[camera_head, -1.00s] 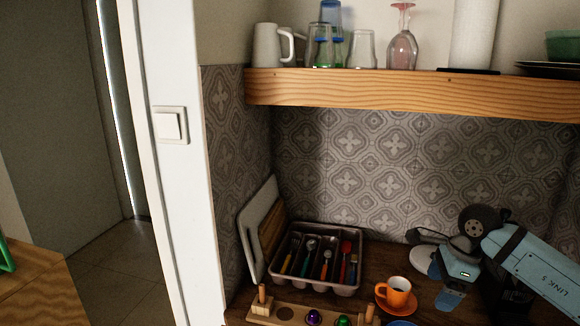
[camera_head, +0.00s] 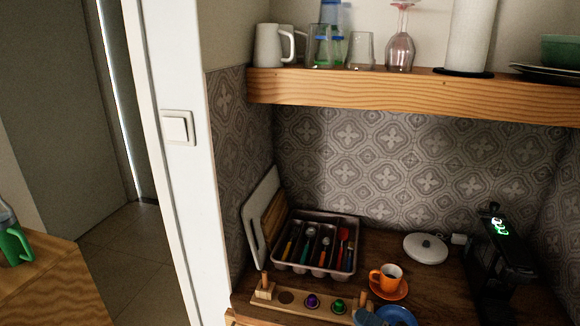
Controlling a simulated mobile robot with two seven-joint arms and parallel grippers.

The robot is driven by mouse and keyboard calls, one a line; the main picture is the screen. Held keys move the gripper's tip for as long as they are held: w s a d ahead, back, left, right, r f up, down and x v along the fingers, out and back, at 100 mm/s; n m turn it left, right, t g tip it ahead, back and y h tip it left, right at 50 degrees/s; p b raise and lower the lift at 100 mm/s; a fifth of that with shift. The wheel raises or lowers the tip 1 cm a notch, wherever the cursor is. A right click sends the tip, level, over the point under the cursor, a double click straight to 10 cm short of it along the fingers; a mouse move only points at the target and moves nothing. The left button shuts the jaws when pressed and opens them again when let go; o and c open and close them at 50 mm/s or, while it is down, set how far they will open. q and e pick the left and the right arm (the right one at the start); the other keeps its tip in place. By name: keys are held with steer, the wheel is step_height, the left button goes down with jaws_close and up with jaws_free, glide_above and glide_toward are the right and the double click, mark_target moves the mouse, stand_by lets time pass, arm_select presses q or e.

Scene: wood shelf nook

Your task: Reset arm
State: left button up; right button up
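Neither of my grippers can be made out in the head view. A small grey-blue shape (camera_head: 369,317) shows at the bottom edge beside the blue dish, and I cannot tell whether it is part of my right arm. The counter (camera_head: 385,254) is in full view where my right arm was before.
On the counter stand a cutlery tray (camera_head: 350,262), an orange cup (camera_head: 393,280) on a saucer, a wooden capsule holder (camera_head: 326,304), a blue dish (camera_head: 402,316), a white lidded dish (camera_head: 426,248) and a black machine (camera_head: 500,260). A wooden shelf (camera_head: 410,97) with glassware overhangs them.

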steer(key=s+d+f+m+h+p, duration=0.2)
steer(key=s+f+m+h, duration=0.5)
steer(key=m, duration=0.5)
steer(key=s+d+f+m+g+h+p, duration=0.1)
steer(key=s+d+f+m+h, duration=0.4)
steer(key=s+f+m, duration=0.5)
steer(key=m+h+p, duration=0.1)
steer(key=m+h, duration=0.1)
steer(key=m, duration=0.1)
steer(key=shift+d+f, duration=0.15)
steer(key=shift+f, duration=0.1)
